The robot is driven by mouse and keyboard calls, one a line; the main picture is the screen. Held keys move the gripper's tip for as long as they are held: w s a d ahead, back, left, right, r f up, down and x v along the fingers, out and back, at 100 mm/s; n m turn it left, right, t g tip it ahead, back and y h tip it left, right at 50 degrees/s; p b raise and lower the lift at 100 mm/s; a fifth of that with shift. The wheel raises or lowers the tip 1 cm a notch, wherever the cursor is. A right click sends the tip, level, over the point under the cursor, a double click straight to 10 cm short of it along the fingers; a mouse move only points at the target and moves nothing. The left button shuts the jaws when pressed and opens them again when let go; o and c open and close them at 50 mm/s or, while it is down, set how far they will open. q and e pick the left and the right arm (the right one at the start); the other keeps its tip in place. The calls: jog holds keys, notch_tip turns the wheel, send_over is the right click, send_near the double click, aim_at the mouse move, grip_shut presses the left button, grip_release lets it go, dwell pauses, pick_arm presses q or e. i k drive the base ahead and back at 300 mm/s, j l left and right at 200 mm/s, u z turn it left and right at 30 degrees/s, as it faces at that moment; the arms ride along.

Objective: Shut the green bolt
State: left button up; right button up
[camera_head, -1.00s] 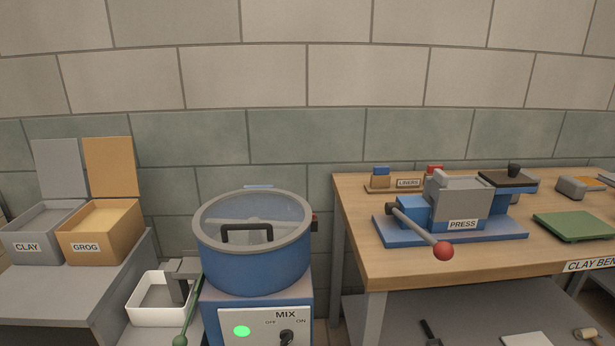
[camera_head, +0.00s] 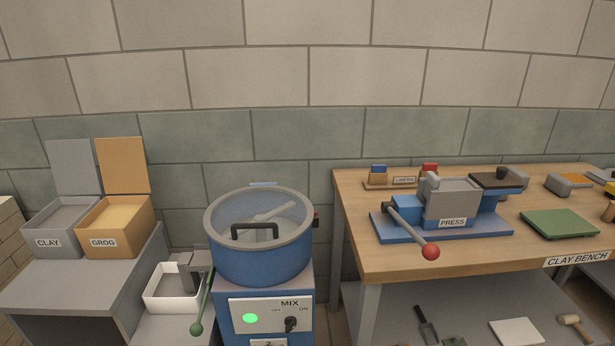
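A green lever (camera_head: 203,302) with a ball at its lower end hangs at the left side of the blue mixer (camera_head: 262,262), beside a grey spout (camera_head: 190,264). It slants down toward the lower left. It is the only green rod-like part in view; I cannot tell whether it is the green bolt or which position counts as shut. No other bolt shows clearly. Neither of my grippers is in view.
A white bin (camera_head: 165,294) stands under the spout. The clay box (camera_head: 52,240) and grog box (camera_head: 110,238) stand open on the left. On the right, the clay bench (camera_head: 380,263) holds the press (camera_head: 452,205) and a green plate (camera_head: 558,222). A green light (camera_head: 250,318) glows on the mixer panel.

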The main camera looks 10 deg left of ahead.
aim_at(197, 329)
jog(key=u, duration=1.15)
